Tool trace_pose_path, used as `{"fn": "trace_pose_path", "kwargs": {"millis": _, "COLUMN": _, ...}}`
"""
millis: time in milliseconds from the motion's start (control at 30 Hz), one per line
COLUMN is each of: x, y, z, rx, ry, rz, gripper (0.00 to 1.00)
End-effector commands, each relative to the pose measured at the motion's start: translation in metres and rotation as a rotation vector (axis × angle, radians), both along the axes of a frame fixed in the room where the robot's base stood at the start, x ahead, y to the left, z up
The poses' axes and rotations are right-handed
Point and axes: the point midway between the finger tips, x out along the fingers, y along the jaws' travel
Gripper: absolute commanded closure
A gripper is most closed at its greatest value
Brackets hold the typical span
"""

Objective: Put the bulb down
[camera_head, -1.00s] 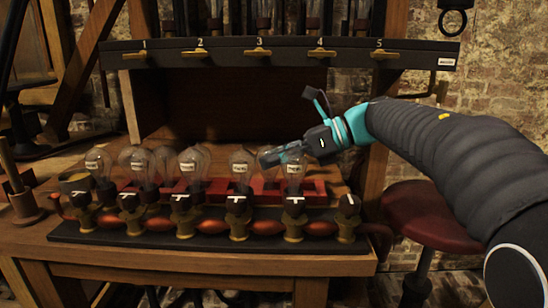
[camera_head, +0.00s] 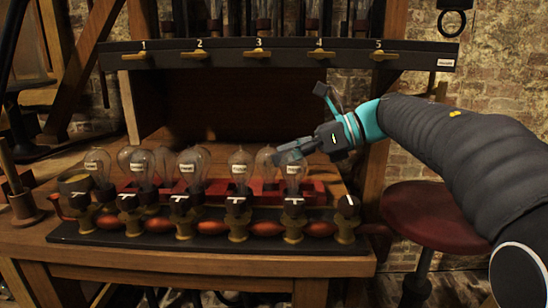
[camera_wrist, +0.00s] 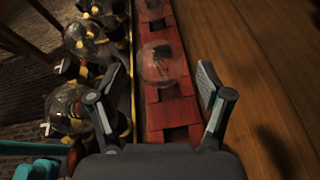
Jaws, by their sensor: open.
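Several clear glass bulbs are in view, and which one the task means cannot be told for sure. In the wrist view a clear bulb (camera_wrist: 162,62) stands in the red slotted rack (camera_wrist: 172,117), ahead of my gripper (camera_wrist: 158,92). The jaws are apart with nothing held between them. In the head view my gripper (camera_head: 284,155) is at the right end of the bulb row, beside and partly over the rightmost labelled bulb (camera_head: 293,173). A clear bulb (camera_head: 265,162) shows just left of the fingers; its base is hidden.
Labelled bulbs, such as one in the middle (camera_head: 240,168), stand upright in brass sockets on a black base (camera_head: 210,241). The rightmost socket (camera_head: 347,215) has no bulb. A numbered shelf (camera_head: 230,55) hangs above. A red stool (camera_head: 430,215) stands at right.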

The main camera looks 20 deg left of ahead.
Motion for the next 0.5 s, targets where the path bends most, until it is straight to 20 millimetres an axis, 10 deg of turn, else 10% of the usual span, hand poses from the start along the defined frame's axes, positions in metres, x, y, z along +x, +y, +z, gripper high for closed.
{"fn": "trace_pose_path", "kwargs": {"millis": 500, "x": 0.017, "y": -0.081, "z": 0.034, "rx": 0.000, "ry": 0.000, "rz": -0.001, "gripper": 0.22}}
